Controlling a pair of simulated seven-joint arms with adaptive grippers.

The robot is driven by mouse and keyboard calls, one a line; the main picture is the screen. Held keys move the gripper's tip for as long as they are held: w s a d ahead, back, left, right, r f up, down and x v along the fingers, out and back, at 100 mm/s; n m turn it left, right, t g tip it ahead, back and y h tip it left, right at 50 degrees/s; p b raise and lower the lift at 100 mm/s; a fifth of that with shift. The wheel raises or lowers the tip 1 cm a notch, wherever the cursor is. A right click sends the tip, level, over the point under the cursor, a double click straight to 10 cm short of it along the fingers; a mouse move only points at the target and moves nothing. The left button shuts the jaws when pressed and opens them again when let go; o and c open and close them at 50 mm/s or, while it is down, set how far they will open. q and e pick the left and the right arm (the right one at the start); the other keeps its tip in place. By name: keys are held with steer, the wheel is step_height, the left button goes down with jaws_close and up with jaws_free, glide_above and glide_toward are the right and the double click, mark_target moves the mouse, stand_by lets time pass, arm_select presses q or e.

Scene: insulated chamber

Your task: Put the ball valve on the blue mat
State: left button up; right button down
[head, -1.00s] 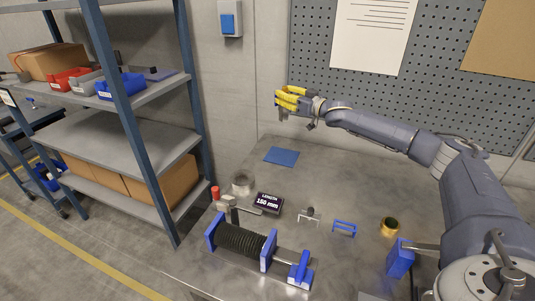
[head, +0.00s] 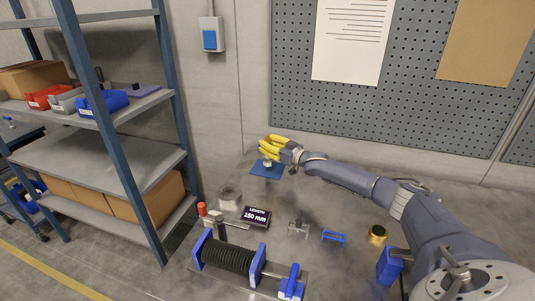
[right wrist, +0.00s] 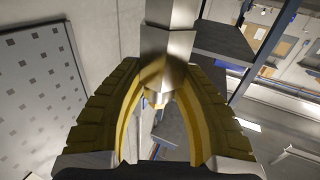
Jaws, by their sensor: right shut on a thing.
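My right gripper (head: 270,150) has yellow fingers and is at the back of the table, over the blue mat (head: 270,174). It is shut on the ball valve (head: 267,162), a small silvery metal part whose lower end hangs down at the mat. Whether the valve touches the mat I cannot tell. In the right wrist view, the yellow fingers close around the valve's silvery metal body (right wrist: 168,45). The fingers and the gripper partly hide the valve and the mat's far edge. My left gripper is out of view.
A grey ring (head: 229,197), a LENGTH display (head: 256,217), a metal bracket (head: 298,227), a blue frame (head: 334,237) and a brass ring (head: 377,233) stand nearer the front. A black coil fixture (head: 230,255) lies in front. The wall and pegboard (head: 420,110) rise behind the mat.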

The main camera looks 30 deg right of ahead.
steer(key=shift+f, duration=2.2)
steer(key=shift+f, duration=0.1)
steer(key=c, duration=0.9)
jaws_free()
steer(key=shift+f, duration=0.1)
steer(key=shift+c, duration=0.2)
steer(key=shift+v, duration=2)
